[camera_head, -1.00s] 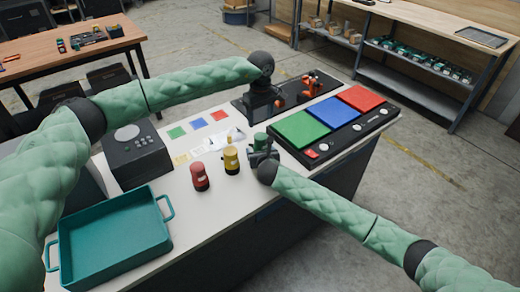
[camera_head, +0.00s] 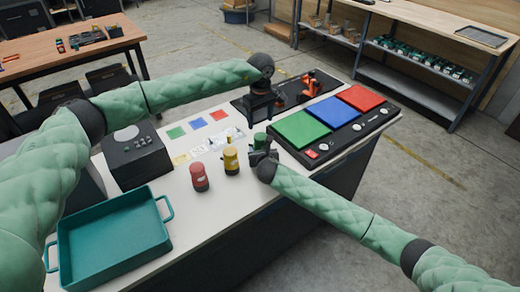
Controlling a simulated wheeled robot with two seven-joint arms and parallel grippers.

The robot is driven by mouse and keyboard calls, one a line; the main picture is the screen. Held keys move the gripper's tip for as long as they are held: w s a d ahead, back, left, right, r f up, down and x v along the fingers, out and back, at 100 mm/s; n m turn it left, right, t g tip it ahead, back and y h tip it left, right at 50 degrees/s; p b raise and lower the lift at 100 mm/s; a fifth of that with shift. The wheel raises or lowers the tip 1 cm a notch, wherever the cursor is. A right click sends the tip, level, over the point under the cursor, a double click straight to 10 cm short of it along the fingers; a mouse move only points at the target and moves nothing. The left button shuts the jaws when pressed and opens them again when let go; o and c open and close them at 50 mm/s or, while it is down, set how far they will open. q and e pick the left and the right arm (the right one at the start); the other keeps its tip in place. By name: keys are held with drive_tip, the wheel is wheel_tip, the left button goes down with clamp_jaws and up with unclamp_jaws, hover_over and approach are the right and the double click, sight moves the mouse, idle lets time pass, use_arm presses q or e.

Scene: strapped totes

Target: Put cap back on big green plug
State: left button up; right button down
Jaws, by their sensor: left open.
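A green cylindrical piece (camera_head: 260,139), which looks like the big green plug, stands near the middle of the white table. My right gripper (camera_head: 262,154) is right at its front side; the dark fingers overlap it, and I cannot tell whether they are closed on it. My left gripper (camera_head: 260,112) points down over the left part of the black tray behind the plug. It is open, and its fingers are small and dark against the tray. I cannot make out a separate green cap; one near the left fingers would be hidden.
A yellow plug (camera_head: 231,160) and a red plug (camera_head: 199,177) stand left of the green one. A black panel (camera_head: 283,157) with green, blue and red pads is at right. An orange piece (camera_head: 309,84) is on the black tray (camera_head: 290,99). A teal bin (camera_head: 110,237) stands front left.

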use_arm(q)
drive_tip(key=shift+s+d+f+g, duration=0.2)
drive_tip(key=shift+s+f, duration=0.1)
drive_tip(key=shift+f, duration=0.2)
drive_tip(key=shift+s+d+f+g, duration=0.1)
drive_tip(key=shift+s+d+f, duration=0.15)
drive_tip(key=shift+f, duration=0.25)
drive_tip(key=shift+s+d+f+h, duration=0.1)
drive_tip(key=shift+d+h, duration=0.15)
drive_tip(key=shift+h, duration=0.05)
drive_tip(key=n, duration=0.2)
drive_tip(key=shift+d+r+n, duration=0.15)
drive_tip(key=shift+r+n, duration=0.15)
drive_tip(key=n, duration=0.3)
drive_tip(key=shift+w+r+n, duration=0.3)
drive_tip(key=shift+w+n, duration=0.05)
drive_tip(key=shift+n, duration=0.05)
drive_tip(key=n, duration=0.3)
drive_tip(key=r+n, duration=0.1)
drive_tip(key=n, duration=0.1)
drive_tip(key=shift+w+a+n, duration=0.3)
drive_tip(key=n, duration=0.2)
drive_tip(key=shift+w+a+r+n, duration=0.1)
drive_tip(key=shift+a+r+n, duration=0.1)
drive_tip(key=shift+n, duration=0.2)
drive_tip(key=n, duration=0.4)
drive_tip(key=shift+a, duration=0.15)
drive_tip(key=n, duration=0.4)
drive_tip(key=shift+a, duration=0.15)
drive_tip(key=n, duration=0.4)
